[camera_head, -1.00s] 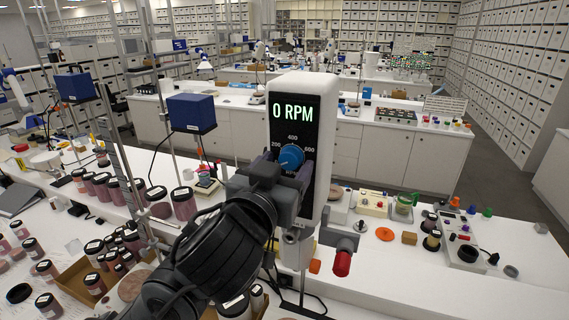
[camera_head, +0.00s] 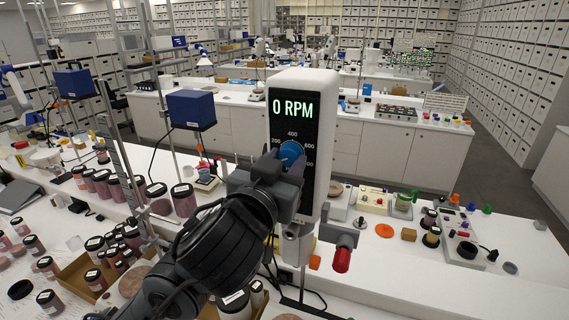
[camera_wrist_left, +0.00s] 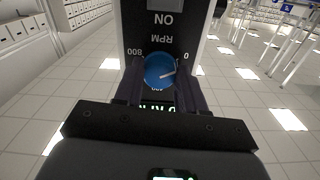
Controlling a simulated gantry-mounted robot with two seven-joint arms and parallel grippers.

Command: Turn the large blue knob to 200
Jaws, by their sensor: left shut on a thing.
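The large blue knob (camera_head: 291,152) is on the black front panel of a white upright stirrer unit (camera_head: 316,85). Its display (camera_head: 292,109) reads 0 RPM. My left gripper (camera_head: 281,165) comes from the lower left and is shut on the blue knob. In the left wrist view the knob (camera_wrist_left: 160,69) sits between the two fingers of the left gripper (camera_wrist_left: 160,84). The knob's white mark points right, slightly towards 0. My right gripper is out of view.
A clamp with a red knob (camera_head: 342,260) sticks out below the unit. Jars of pigment (camera_head: 183,201) and a cardboard box (camera_head: 82,279) crowd the bench to the left. A blue box on a stand (camera_head: 191,109) is just left. Small items lie on the bench at right.

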